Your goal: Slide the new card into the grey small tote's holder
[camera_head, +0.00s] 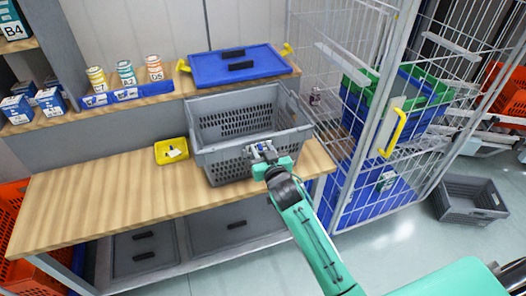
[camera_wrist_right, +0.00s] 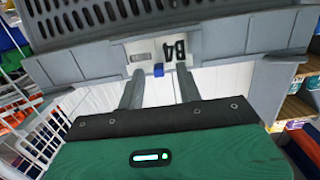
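A grey tote (camera_head: 222,166) with slotted walls stands on the wooden bench, its top open. My right gripper (camera_head: 262,152) is at the tote's front wall. In the right wrist view, a pale card marked B4 (camera_wrist_right: 165,47) shows at the tote's wall (camera_wrist_right: 85,66), just beyond the fingertips. A small blue piece (camera_wrist_right: 158,70) shows at the card's lower edge, between the fingers. The right gripper's two fingers (camera_wrist_right: 160,76) are apart, with a clear gap on each side of the blue piece. I cannot tell how far the card sits in the holder. My left gripper is out of view.
A yellow tray (camera_head: 160,158) with a white slip inside is left of the tote. A blue lid (camera_head: 215,70) and several cans (camera_head: 125,72) are on the shelf behind. A wire cage (camera_head: 340,215) stands close on the right. The bench's left part (camera_head: 90,205) is clear.

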